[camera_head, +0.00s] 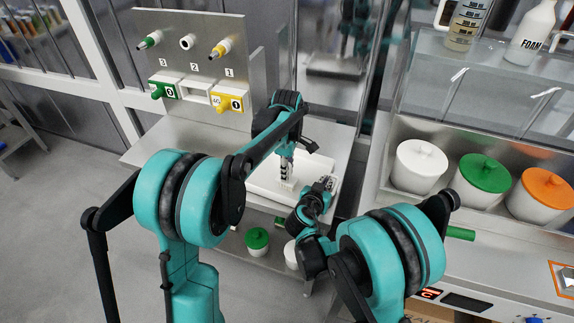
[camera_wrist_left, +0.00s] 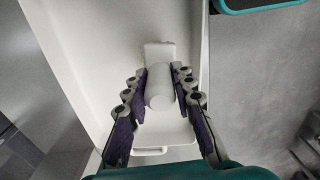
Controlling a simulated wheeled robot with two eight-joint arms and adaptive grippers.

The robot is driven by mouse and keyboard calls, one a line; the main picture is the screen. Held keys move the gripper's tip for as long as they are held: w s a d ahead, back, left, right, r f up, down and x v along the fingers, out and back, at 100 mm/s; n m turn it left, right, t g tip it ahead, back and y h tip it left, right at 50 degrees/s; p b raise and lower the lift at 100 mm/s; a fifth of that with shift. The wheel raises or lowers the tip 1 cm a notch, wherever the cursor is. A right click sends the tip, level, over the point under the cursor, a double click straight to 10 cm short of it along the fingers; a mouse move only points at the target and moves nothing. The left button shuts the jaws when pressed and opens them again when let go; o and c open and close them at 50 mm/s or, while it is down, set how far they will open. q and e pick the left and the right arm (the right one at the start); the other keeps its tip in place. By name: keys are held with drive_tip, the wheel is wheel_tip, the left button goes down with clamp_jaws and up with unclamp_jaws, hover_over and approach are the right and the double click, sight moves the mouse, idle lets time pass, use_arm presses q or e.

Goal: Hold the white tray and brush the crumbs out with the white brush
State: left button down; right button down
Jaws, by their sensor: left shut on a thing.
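The white tray (camera_head: 262,182) lies on the steel bench behind my arms; it also fills much of the left wrist view (camera_wrist_left: 85,60). My left gripper (camera_head: 286,172) is over the tray's inside, its fingers closed on both sides of the white brush (camera_wrist_left: 159,88). The brush's thick round handle is between the finger pads, and a pale block at its foot (camera_head: 285,186) shows low in the tray. My right gripper (camera_head: 327,183) is at the tray's right side, partly hidden by its own arm; whether it grips the rim is unclear. I cannot make out crumbs.
A steel panel with numbered green, white and yellow taps (camera_head: 195,60) stands behind left. At right, a shelf holds white tubs with white (camera_head: 418,165), green (camera_head: 485,173) and orange (camera_head: 546,187) lids. A green-lidded tub (camera_head: 257,241) stands below the bench.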

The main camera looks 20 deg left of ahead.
use_arm(q)
drive_tip(key=shift+f, duration=0.65)
drive_tip(key=shift+w+f, duration=0.15)
drive_tip(key=shift+w+d+f, duration=0.1)
drive_tip(key=shift+w+f, duration=0.05)
drive_tip(key=shift+w, duration=0.45)
drive_tip(key=shift+w+d+f, duration=0.1)
drive_tip(key=shift+w, duration=0.9)
drive_tip(key=shift+s+a, duration=0.2)
drive_tip(key=shift+s, duration=1.5)
drive_tip(key=shift+r, duration=4.15)
use_arm(e)
drive_tip(key=c, duration=1.6)
unclamp_jaws()
drive_tip(key=shift+c, duration=0.2)
